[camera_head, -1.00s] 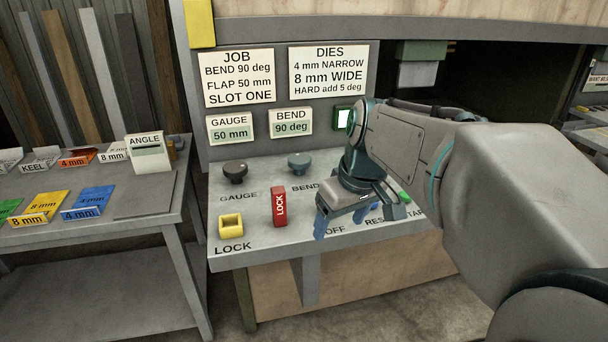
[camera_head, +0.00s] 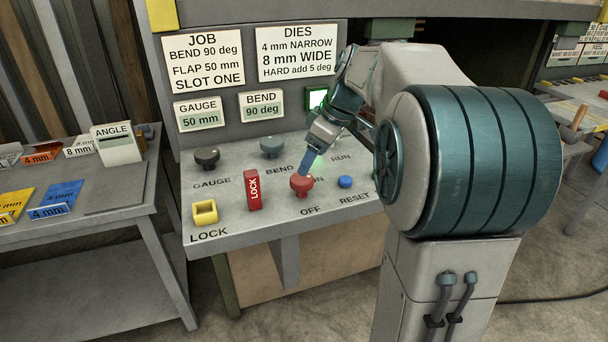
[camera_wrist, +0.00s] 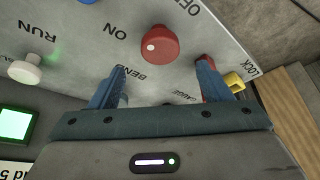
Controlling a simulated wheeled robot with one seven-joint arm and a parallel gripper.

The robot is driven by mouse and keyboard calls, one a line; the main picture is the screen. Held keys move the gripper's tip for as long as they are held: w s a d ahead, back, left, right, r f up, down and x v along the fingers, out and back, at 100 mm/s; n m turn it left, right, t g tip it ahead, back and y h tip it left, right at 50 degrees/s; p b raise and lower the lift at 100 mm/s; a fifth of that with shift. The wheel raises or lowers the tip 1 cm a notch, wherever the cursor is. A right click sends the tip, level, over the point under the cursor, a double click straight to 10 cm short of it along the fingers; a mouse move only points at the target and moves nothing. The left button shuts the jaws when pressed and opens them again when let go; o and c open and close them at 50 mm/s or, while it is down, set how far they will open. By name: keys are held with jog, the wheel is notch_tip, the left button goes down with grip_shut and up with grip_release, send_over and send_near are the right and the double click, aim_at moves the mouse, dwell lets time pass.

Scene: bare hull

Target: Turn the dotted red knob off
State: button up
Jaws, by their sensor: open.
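The red knob (camera_head: 301,185) stands on the sloped grey panel between the ON and OFF labels. It also shows in the wrist view (camera_wrist: 160,45), where a white dot sits on its side toward ON. My gripper (camera_head: 311,162) is at the knob's far side in the head view, its blue fingers pointing down. In the wrist view, my gripper (camera_wrist: 161,70) is open and empty. The knob lies just beyond the gap between the fingertips, apart from both.
A red LOCK piece (camera_head: 253,190) and yellow block (camera_head: 204,212) stand left of the knob. A blue RESET button (camera_head: 345,182) is at right. Dark GAUGE (camera_head: 207,158) and teal BEND (camera_head: 271,147) knobs stand behind. The green-framed screen (camera_wrist: 15,125) is lit.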

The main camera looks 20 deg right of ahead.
aim_at(302, 178)
jog(key=x, duration=0.6)
jog(key=shift+w+a+f, duration=0.1)
jog(key=shift+a+f, duration=0.1)
jog(key=shift+f, duration=0.1)
jog(key=c, duration=1)
